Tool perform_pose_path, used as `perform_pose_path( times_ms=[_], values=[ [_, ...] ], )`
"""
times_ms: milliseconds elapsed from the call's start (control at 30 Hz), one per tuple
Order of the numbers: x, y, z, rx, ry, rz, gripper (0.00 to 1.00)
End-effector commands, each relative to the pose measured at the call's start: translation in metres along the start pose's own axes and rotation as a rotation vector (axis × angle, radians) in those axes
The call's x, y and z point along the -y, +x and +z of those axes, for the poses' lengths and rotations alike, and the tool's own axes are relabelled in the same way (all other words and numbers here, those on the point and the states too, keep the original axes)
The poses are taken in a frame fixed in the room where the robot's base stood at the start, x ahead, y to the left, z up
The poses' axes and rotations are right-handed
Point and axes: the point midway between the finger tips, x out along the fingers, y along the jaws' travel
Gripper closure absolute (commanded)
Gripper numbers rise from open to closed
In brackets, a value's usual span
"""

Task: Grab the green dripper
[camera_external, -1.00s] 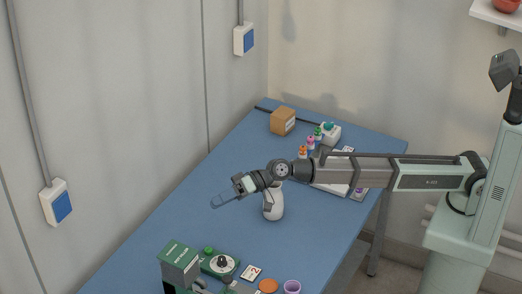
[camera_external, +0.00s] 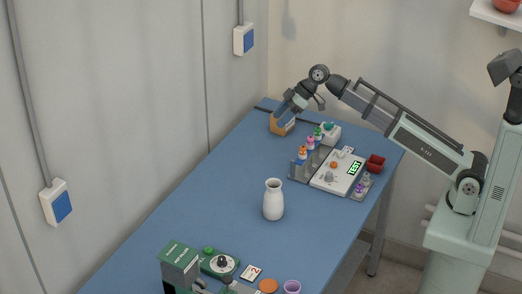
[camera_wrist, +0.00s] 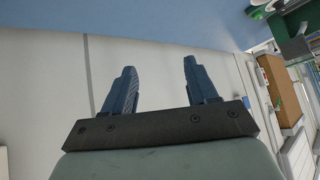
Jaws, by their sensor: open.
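A small bottle with a green top (camera_external: 318,133), which looks like the green dripper, stands at the back end of a row in the external view. A pink-topped bottle (camera_external: 310,143) and an orange-topped one (camera_external: 302,152) stand nearer in that row. My gripper (camera_external: 279,114) is open, above and close to the cardboard box, to the left of the green-topped bottle and apart from it. In the wrist view, my two fingers (camera_wrist: 159,66) are spread with nothing between them. Green shapes show at that view's upper right, but I cannot tell whether the dripper is among them.
The cardboard box (camera_external: 288,127) is at the back of the blue table (camera_external: 225,195). A white device (camera_external: 338,172) with a green display and a dark red container (camera_external: 376,162) are right of the bottles. A white vase (camera_external: 273,201) stands mid-table. Green equipment (camera_external: 180,262) is at the near end.

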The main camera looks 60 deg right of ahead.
Motion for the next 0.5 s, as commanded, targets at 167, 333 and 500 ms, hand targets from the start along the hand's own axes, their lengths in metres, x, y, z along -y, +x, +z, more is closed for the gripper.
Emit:
perform_pose_path(
  times_ms=[167,333,500],
  values=[
    [-0.046,-0.056,0.056,0.12,-0.06,0.033,0.42],
    [-0.074,-0.103,0.103,0.226,-0.105,0.039,0.42],
    [-0.088,-0.136,0.136,0.298,-0.127,0.03,0.42]
  ],
)
